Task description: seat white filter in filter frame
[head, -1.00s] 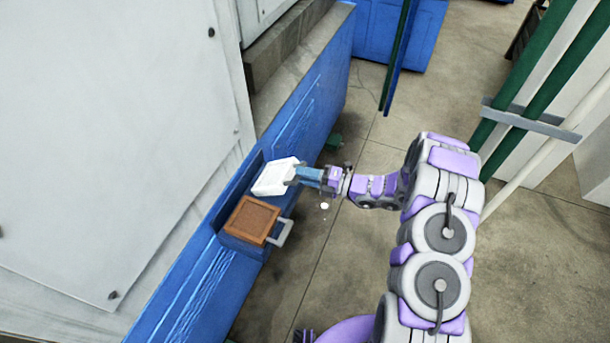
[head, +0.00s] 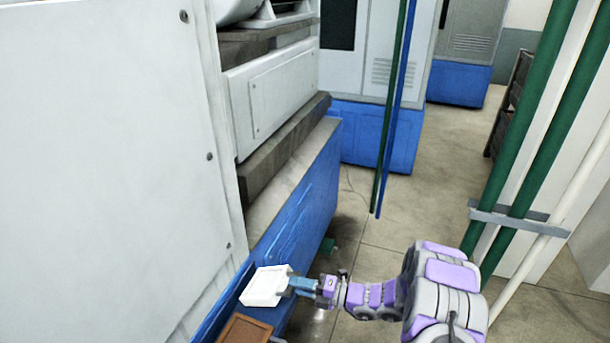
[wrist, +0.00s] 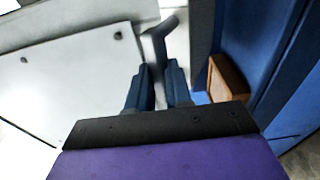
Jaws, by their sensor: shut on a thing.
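The white filter (head: 264,286) is a flat white block beside the blue base of the machine, at the lower middle of the head view. My gripper (head: 303,284) is shut on its grey handle, which shows between the fingers in the wrist view (wrist: 155,50). The filter is held up and tilted, apart from the brown square piece (head: 245,331) nearer the camera. That brown piece, cut off by the bottom edge of the head view, also shows at the right in the wrist view (wrist: 226,78). I cannot tell whether it is the filter frame or sits in it.
The white machine panel (head: 100,150) and the blue base wall (head: 300,205) border the filter on the left. Green pipes (head: 520,140) stand at the right, and thin blue and green poles (head: 390,120) behind. Concrete floor (head: 380,240) is open between.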

